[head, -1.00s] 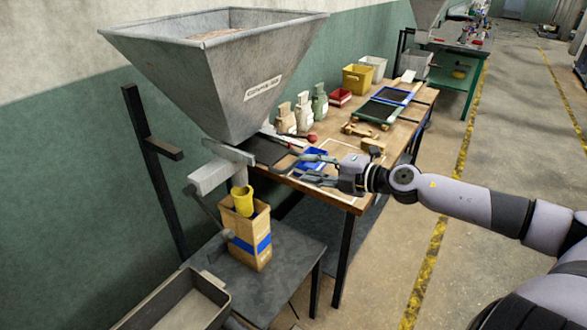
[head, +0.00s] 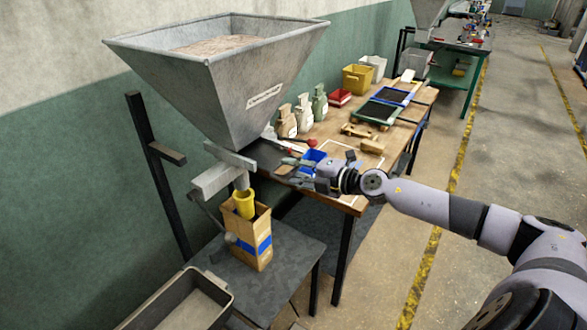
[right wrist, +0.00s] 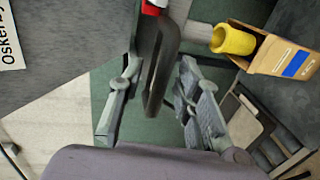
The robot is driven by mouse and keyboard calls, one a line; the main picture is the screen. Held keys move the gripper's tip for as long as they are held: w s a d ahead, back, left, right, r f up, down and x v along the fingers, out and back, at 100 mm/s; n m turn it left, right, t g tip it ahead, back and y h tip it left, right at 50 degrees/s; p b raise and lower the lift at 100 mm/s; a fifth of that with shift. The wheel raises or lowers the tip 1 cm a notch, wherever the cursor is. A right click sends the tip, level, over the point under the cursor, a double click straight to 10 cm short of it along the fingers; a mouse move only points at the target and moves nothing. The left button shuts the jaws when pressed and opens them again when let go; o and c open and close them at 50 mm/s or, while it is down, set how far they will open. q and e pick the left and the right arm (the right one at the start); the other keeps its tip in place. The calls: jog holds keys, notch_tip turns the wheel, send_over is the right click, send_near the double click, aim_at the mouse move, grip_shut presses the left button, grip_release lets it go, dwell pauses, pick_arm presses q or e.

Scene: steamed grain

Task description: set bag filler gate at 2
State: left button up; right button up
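The bag filler is a grey metal hopper (head: 230,80) holding pale grain. A dark flat gate plate (head: 262,157) juts out to the right under it, above the grey outlet bracket (head: 222,178). In the right wrist view, a dark looped handle (right wrist: 166,70) lies between the fingers of my right gripper (right wrist: 160,68). The fingers are spread with visible gaps to the handle. In the head view, my right gripper (head: 290,171) is by the plate's outer end. No scale numbers are readable. My left gripper is out of view.
An open paper bag (head: 250,248) stands under the yellow spout (head: 244,203) on a dark stand (head: 285,262). A grey tub (head: 190,305) is at lower left.

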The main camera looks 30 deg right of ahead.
jog(key=shift+c, duration=0.6)
grip_shut()
dwell(0.3)
